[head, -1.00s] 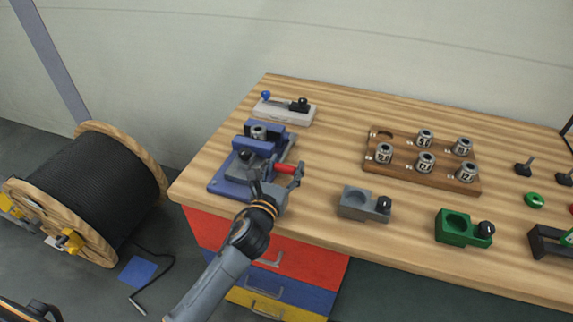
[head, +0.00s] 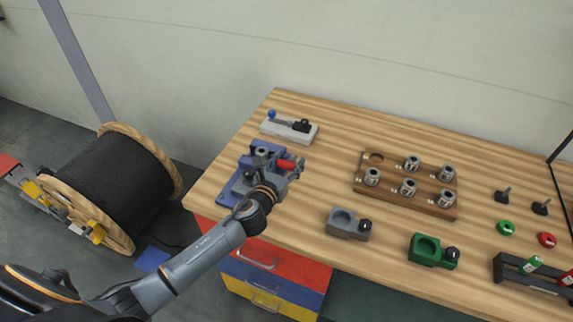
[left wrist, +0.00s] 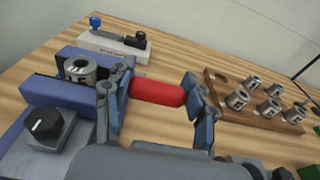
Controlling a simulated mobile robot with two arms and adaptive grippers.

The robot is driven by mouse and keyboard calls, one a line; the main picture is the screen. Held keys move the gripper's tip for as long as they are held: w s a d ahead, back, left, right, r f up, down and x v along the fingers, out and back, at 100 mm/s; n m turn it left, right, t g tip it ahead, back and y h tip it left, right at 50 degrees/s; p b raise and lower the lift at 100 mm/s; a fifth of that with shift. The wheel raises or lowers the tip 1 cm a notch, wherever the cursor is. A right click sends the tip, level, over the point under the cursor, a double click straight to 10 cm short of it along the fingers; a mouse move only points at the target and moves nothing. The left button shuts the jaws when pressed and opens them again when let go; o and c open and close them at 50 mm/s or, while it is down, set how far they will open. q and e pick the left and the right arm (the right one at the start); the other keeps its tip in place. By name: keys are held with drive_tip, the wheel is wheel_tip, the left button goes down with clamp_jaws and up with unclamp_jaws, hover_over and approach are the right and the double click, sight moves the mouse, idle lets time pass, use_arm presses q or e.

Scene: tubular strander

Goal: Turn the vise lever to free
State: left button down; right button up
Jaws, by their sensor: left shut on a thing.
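The blue vise (head: 232,188) stands at the left end of the bench, with a metal ring-shaped part (head: 262,152) between its jaws. In the left wrist view the vise (left wrist: 50,92), the metal part (left wrist: 80,70) and a black knob (left wrist: 44,122) on a grey block show at left. The red lever handle (head: 287,164) is at the vise's right side. My left gripper (head: 283,170) is shut on it. In the left wrist view the red handle (left wrist: 157,92) lies between the two fingers. My right gripper is not in view.
A pale fixture (head: 290,130) with a blue-knobbed lever stands behind the vise. A wooden tray (head: 400,195) of metal collets is to the right. Grey (head: 347,224) and green (head: 432,250) blocks stand near the front edge. A cable reel (head: 110,190) stands left of the bench.

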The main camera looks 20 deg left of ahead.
use_arm(q)
drive_tip(key=shift+w+r+p, duration=0.75)
drive_tip(key=shift+w+r, duration=0.35)
drive_tip(key=shift+r, duration=0.15)
drive_tip(key=shift+c, duration=2.2)
unclamp_jaws()
drive_tip(key=shift+w+f, duration=0.1)
drive_tip(key=shift+f, duration=0.05)
drive_tip(key=shift+f, duration=0.1)
